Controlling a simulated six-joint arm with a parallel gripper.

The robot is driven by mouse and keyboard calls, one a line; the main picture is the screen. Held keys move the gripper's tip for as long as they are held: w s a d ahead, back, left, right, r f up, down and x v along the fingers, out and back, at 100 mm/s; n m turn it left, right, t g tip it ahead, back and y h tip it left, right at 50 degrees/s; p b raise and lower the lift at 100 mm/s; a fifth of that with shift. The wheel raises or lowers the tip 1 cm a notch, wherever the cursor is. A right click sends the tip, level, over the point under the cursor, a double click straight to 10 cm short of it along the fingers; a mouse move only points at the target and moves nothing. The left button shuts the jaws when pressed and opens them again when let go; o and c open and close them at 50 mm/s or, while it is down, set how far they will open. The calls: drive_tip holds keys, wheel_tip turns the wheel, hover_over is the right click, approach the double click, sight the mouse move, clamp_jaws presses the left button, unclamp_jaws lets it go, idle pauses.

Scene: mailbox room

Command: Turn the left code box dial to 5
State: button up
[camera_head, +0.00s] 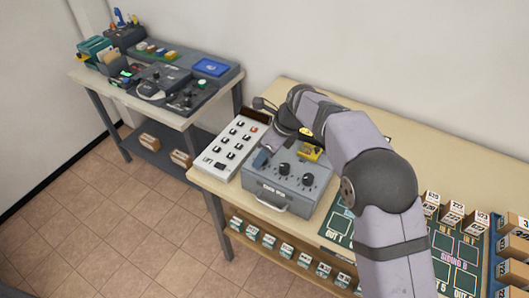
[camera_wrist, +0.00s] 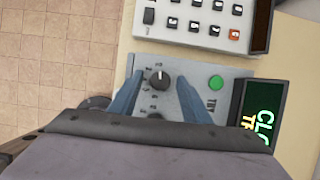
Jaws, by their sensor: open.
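The grey code box (camera_head: 272,187) stands on the right table with two black dials on top. Its left dial (camera_head: 284,168) also shows in the wrist view (camera_wrist: 159,81), with a white mark toward the picture's top; the numbers around it are too small to read surely. The right dial (camera_head: 307,179) is partly hidden by my wrist in the wrist view. My gripper (camera_wrist: 159,78) is open. Its two blue fingers appear on either side of the left dial, with gaps to it. I cannot tell how high above it they are.
A white switch panel (camera_head: 230,146) stands left of the box. A green button (camera_wrist: 216,82) and a dark screen with lettering (camera_wrist: 262,112) lie beyond the dials. A front handle (camera_head: 268,205) sticks out. Card blocks (camera_head: 453,213) stand at the right.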

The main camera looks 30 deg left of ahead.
drive_tip(key=c, duration=1)
drive_tip(key=shift+c, duration=0.2)
drive_tip(key=shift+w+r+n+p, duration=0.1)
drive_tip(key=shift+n+p, duration=0.2)
drive_tip(key=shift+p, duration=0.15)
drive_tip(key=n+p, duration=0.1)
drive_tip(key=p, duration=0.1)
drive_tip(key=n+g+p, duration=0.1)
drive_tip(key=n+p, duration=0.1)
drive_tip(key=shift+w+r+g, duration=0.1)
drive_tip(key=shift+r+g, duration=0.05)
drive_tip(key=shift+g, duration=0.15)
drive_tip(key=shift+w+a+f+n+g+h+p, duration=0.1)
drive_tip(key=shift+n+g+h+p, duration=0.15)
drive_tip(key=shift+n+p, duration=0.65)
drive_tip(key=shift+f+n+g+h+p, duration=0.15)
drive_tip(key=shift+n+g+p, duration=0.2)
drive_tip(key=shift+n+p, duration=0.5)
drive_tip(key=shift+n, duration=0.45)
drive_tip(key=o, duration=1)
